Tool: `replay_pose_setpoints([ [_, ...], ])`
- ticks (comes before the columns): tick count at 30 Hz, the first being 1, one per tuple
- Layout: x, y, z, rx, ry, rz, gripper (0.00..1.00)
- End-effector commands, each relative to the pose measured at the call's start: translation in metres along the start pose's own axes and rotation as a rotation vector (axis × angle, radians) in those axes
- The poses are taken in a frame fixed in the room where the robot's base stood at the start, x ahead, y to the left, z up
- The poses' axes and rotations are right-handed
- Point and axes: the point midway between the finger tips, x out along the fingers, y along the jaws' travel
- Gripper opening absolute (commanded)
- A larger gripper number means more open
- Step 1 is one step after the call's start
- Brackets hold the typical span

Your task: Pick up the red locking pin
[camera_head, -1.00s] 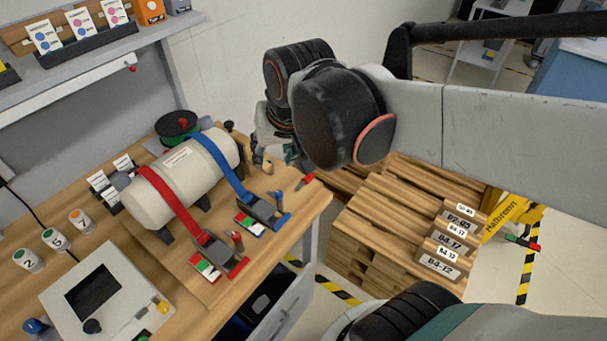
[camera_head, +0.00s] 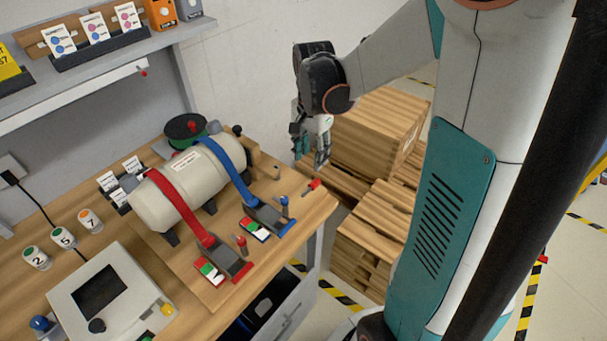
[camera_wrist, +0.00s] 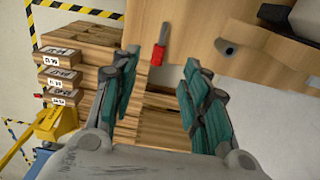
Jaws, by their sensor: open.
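A red pin (camera_head: 314,184) with a grey end lies on the wooden bench top near its right edge. It also shows in the wrist view (camera_wrist: 158,55), close to the bench edge, seen between the spread fingers. My gripper (camera_head: 311,155) points downward beyond the bench's right edge, above and behind the pin in the head view. Its teal-padded fingers (camera_wrist: 161,66) are open with nothing between them. Another red-topped pin (camera_head: 240,241) stands upright by the red strap's ratchet.
A cream tank (camera_head: 175,198) is held by a red strap (camera_head: 179,204) and a blue strap (camera_head: 226,170). A blue pin (camera_head: 284,203) stands at the blue strap's ratchet. Wooden crates (camera_head: 380,130) stand right of the bench. A drawer (camera_head: 290,309) is open below it.

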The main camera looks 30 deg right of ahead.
Motion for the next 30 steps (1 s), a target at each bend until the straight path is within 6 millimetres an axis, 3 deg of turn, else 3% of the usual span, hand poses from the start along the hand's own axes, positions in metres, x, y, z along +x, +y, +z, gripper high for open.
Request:
replay_pose_setpoints([
  [3, 0.028, -0.001, 0.0, -0.002, 0.001, -0.001, 0.42],
  [9, 0.058, -0.001, 0.0, -0.003, 0.001, -0.001, 0.42],
  [17, 0.071, -0.001, 0.001, -0.004, 0.001, -0.002, 0.42],
  [27, 0.115, -0.002, 0.001, -0.004, 0.001, -0.002, 0.42],
  [30, 0.119, -0.001, 0.001, -0.004, 0.001, -0.002, 0.42],
])
